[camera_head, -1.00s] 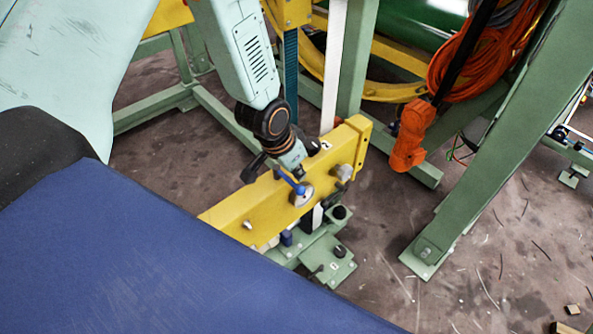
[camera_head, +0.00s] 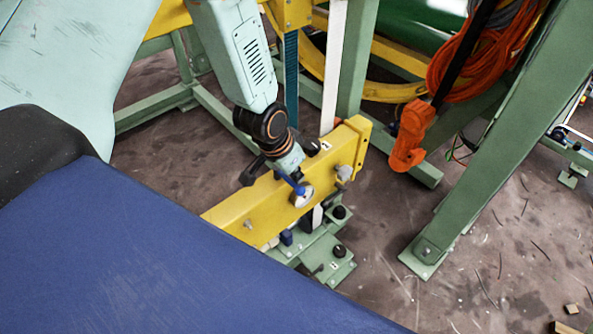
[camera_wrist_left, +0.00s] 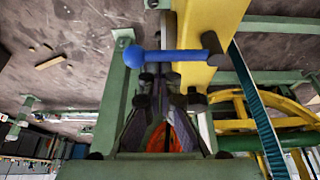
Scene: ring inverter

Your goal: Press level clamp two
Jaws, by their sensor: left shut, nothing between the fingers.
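A blue lever (camera_head: 293,186) sits on a round pale disc on the front face of the yellow beam (camera_head: 240,206). In the left wrist view the blue lever (camera_wrist_left: 185,57) lies across the picture, with a ball at its left end. My left gripper (camera_head: 298,176) is over the beam at the lever and partly covers it. In the left wrist view its fingers (camera_wrist_left: 162,82) are together and empty, their tips close to the lever's underside. I cannot tell whether they touch. No clamp number can be read. My right gripper is not in view.
Green base plates with black knobs (camera_head: 339,250) stand below the beam. A white upright strip (camera_head: 335,65) and a green post rise behind it. An orange device (camera_head: 410,135) hangs to the right, near a slanted green leg (camera_head: 480,150).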

